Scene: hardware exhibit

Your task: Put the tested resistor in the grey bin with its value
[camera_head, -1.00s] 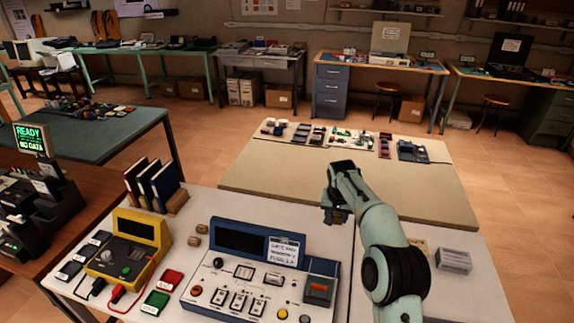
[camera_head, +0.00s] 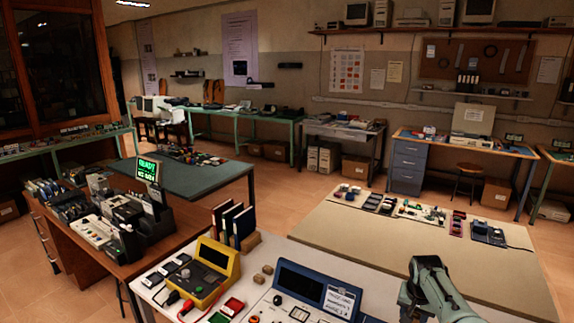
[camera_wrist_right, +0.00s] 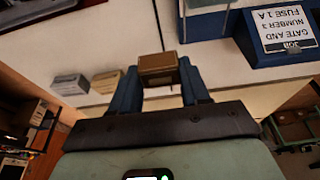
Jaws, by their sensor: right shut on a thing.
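My right gripper (camera_head: 408,300) is low at the right of the head view, above the white bench. In the right wrist view its blue fingers (camera_wrist_right: 159,75) are shut on a small brown block (camera_wrist_right: 158,66), held above the bench top. I cannot read any value on the block. Dark grey bin-like holders (camera_head: 158,222) stand on the wooden bench at the left, around a small screen (camera_head: 148,170) with green text that begins READY. Their labels are too small to read. My left gripper is in neither view.
On the white bench are a yellow meter (camera_head: 207,272), a blue tester (camera_head: 312,292), dark books (camera_head: 233,224) and two small tan blocks (camera_head: 263,275). A beige table (camera_head: 400,245) with parts lies beyond. A green-topped table (camera_head: 195,180) stands behind the wooden bench.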

